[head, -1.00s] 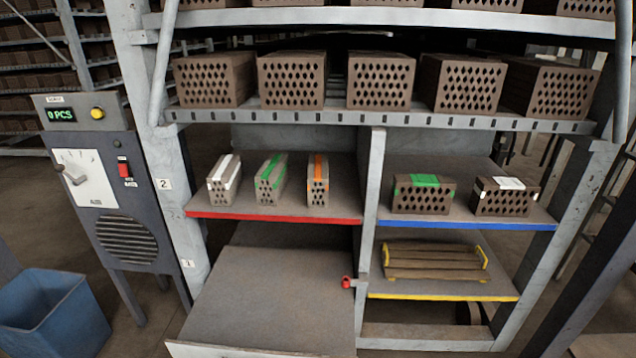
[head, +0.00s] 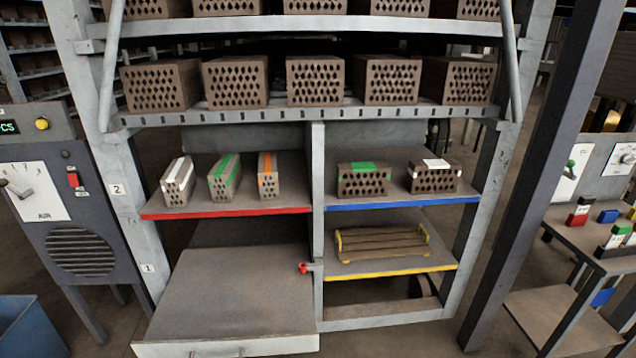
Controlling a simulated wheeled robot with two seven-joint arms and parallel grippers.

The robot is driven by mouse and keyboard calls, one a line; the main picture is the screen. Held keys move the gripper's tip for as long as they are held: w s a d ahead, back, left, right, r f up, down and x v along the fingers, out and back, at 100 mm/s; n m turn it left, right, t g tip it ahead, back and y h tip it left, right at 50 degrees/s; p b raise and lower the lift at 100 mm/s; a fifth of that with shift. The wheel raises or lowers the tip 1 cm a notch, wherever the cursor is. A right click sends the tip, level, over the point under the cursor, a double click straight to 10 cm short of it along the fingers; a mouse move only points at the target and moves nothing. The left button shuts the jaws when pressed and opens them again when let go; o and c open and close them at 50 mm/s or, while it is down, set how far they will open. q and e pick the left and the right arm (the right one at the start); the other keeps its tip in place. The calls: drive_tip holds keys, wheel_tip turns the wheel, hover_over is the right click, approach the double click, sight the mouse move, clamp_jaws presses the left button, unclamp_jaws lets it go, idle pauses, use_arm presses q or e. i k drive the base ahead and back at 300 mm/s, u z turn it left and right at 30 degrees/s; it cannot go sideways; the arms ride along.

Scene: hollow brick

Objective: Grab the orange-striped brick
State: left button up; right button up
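The orange-striped brick (head: 268,178) is a small grey-brown hollow brick with an orange stripe over its top and front. It stands on the red-edged shelf (head: 228,211), at the right end of a row of three. A green-striped brick (head: 225,179) and a white-striped brick (head: 178,182) stand to its left, each apart from the other. Neither of my grippers shows in the head view.
A grey upright (head: 318,225) separates this shelf from the blue-edged shelf (head: 400,202), which holds a green-marked and a white-marked brick. A perforated shelf with large bricks (head: 315,81) runs above. Below, a pulled-out drawer (head: 226,295) juts forward. A control panel (head: 70,235) stands left.

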sight(268, 172)
drive_tip(key=u, duration=0.05)
drive_tip(key=k, duration=0.2)
drive_tip(key=z, duration=1.2)
drive_tip(key=i, duration=1.9)
drive_tip(key=u, duration=1.45)
drive_tip(key=i, duration=0.6)
drive_tip(key=u, duration=0.6)
